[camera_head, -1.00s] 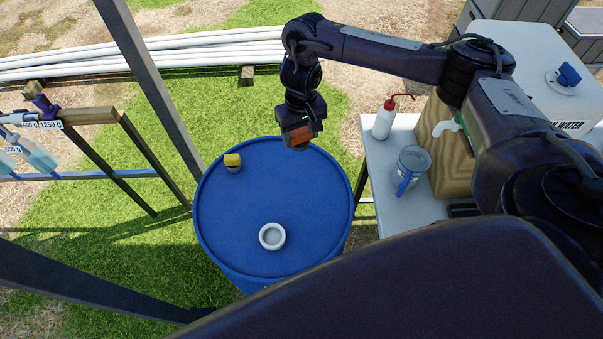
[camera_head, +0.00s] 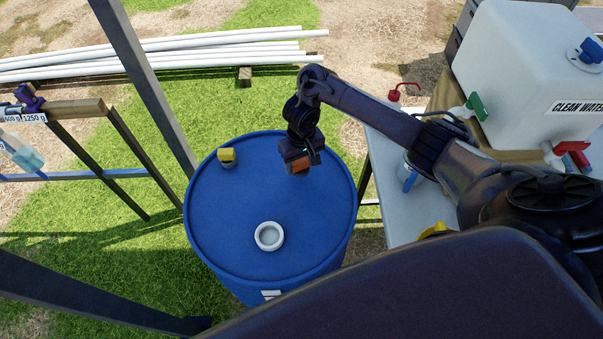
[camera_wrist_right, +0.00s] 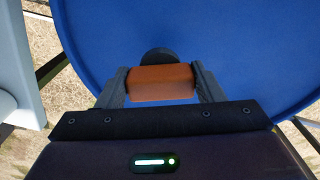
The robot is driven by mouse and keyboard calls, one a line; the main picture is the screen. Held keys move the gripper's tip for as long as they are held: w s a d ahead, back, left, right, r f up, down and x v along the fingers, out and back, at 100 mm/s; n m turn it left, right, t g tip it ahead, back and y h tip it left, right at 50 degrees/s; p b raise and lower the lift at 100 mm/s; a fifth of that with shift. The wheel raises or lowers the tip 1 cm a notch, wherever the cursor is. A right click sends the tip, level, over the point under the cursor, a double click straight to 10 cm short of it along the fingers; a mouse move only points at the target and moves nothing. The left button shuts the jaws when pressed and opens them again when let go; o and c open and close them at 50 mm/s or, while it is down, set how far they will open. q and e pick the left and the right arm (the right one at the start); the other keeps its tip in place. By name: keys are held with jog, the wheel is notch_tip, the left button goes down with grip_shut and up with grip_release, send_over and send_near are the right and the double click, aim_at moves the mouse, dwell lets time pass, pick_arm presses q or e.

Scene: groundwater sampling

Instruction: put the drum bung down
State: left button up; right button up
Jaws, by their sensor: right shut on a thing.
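The drum bung (camera_wrist_right: 160,82), an orange block with a dark round part beside it, is between the fingers of my right gripper (camera_head: 297,168). In the right wrist view, my right gripper (camera_wrist_right: 161,88) is shut on the orange part. The gripper is over the far right part of the blue drum's top (camera_head: 230,205). Whether the bung touches the drum top cannot be told. A white ring-shaped opening (camera_head: 269,236) is on the near part of the top, and a yellow-capped fitting (camera_head: 227,157) is near its far left rim. My left gripper is not in view.
On the right, a pale table (camera_head: 415,216) holds a white water tank (camera_head: 530,75) with taps, a red-topped bottle (camera_head: 396,95) and a blue-handled mug (camera_head: 410,180). A dark post (camera_head: 142,80) stands left of the drum. Much of the drum top is bare.

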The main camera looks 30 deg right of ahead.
aim_at(301, 169)
notch_tip(301, 169, down, 4)
jog(key=b, duration=0.3)
jog(key=shift+f, duration=0.1)
jog(key=o, duration=1)
jog(key=shift+c, duration=0.2)
